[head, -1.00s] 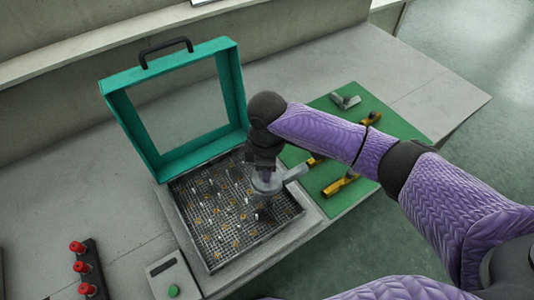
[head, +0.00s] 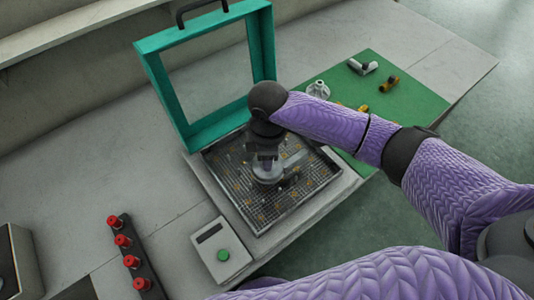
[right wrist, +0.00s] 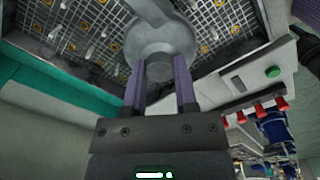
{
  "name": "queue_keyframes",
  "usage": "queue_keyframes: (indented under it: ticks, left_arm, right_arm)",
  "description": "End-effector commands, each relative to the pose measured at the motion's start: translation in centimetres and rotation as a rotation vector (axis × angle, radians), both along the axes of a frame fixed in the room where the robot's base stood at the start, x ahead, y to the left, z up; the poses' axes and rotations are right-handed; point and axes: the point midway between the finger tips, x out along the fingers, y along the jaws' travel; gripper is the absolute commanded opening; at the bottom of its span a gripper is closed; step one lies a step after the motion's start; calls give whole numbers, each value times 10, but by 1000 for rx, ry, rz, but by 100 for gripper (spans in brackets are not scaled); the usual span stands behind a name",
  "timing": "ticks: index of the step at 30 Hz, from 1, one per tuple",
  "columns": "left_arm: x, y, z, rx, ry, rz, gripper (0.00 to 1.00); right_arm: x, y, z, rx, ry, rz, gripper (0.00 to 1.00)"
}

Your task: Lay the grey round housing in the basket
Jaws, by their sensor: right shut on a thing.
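The grey round housing (head: 267,171) has a disc-like body and a short pipe stub on its right. It is over the middle of the wire-mesh basket (head: 255,219). I cannot tell whether it touches the mesh. My right gripper (head: 266,157) points down and is shut on the housing. In the right wrist view, the two purple fingers (right wrist: 159,88) sit on either side of the housing's hub, with the round body (right wrist: 160,45) beyond them. The arm hides part of the basket's far side. My left gripper is not in view.
A teal frame lid (head: 190,135) stands open behind the basket. A green mat (head: 415,99) at right holds a grey fitting (head: 362,67), brass parts (head: 389,83) and a silvery part (head: 318,89). In front are a button box (head: 221,240) and red-knobbed valves (head: 122,241).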

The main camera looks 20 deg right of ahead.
Motion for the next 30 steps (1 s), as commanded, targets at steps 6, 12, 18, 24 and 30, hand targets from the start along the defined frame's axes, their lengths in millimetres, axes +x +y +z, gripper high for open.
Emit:
queue_keyframes:
  ticks: [6, 12, 18, 24, 30]
  left_arm:
    - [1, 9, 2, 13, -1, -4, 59]
    - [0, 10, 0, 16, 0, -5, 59]
    - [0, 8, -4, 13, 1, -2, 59]
    - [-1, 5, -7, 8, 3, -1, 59]
    - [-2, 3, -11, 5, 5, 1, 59]
  right_arm:
    - [0, 0, 2, 1, -1, 0, 0]
    - [0, 0, -1, 1, -1, 0, 0]
    - [0, 0, -10, 1, 0, 1, 0]
    - [0, 0, -18, 1, 0, 0, 0]
    - [0, 0, -27, 1, -1, 0, 0]
